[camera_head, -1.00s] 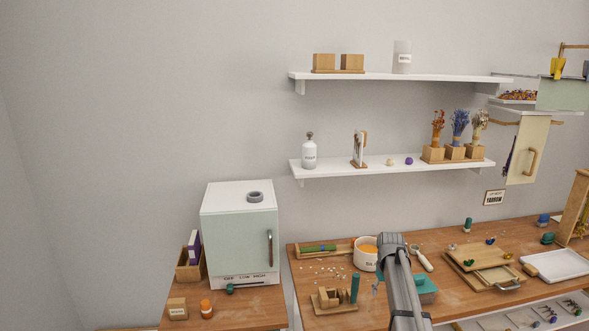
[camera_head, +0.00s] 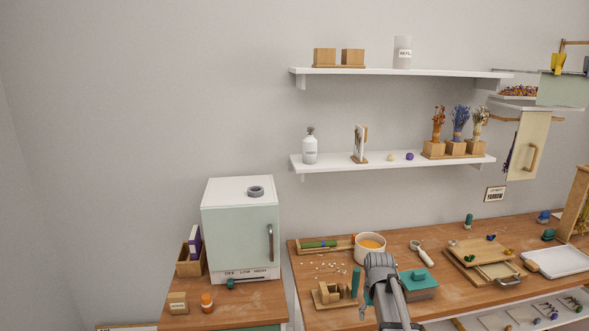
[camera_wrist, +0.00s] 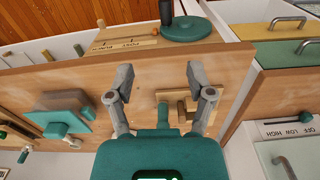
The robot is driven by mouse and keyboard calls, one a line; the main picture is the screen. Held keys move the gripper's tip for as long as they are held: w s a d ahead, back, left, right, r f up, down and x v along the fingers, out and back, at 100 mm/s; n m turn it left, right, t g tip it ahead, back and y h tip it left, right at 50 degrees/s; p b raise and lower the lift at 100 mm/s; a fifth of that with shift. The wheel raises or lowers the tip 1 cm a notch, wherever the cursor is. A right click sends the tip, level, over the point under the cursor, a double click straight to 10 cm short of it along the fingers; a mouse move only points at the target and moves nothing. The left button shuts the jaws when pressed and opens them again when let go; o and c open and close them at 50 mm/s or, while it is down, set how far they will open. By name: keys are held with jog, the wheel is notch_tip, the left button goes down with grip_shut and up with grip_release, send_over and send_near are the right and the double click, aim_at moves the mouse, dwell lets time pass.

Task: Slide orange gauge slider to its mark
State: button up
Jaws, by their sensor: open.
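In the head view my grey wrist is over the bench front, and the fingertips are hidden.
Stacked wooden trays (camera_head: 478,262) sit farther right. The mint cabinet (camera_head: 240,235) stands at left.

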jog(key=s+a+f+b, duration=0.1)
jog(key=s+a, duration=0.2)
jog(key=s, duration=0.4)
jog(key=s+a+f+m+b, duration=0.1)
jog(key=s+a, duration=0.2)
jog(key=s, duration=0.4)
jog(key=shift+s+f, duration=0.25)
jog(key=shift+w+a, duration=0.1)
dwell(0.5)
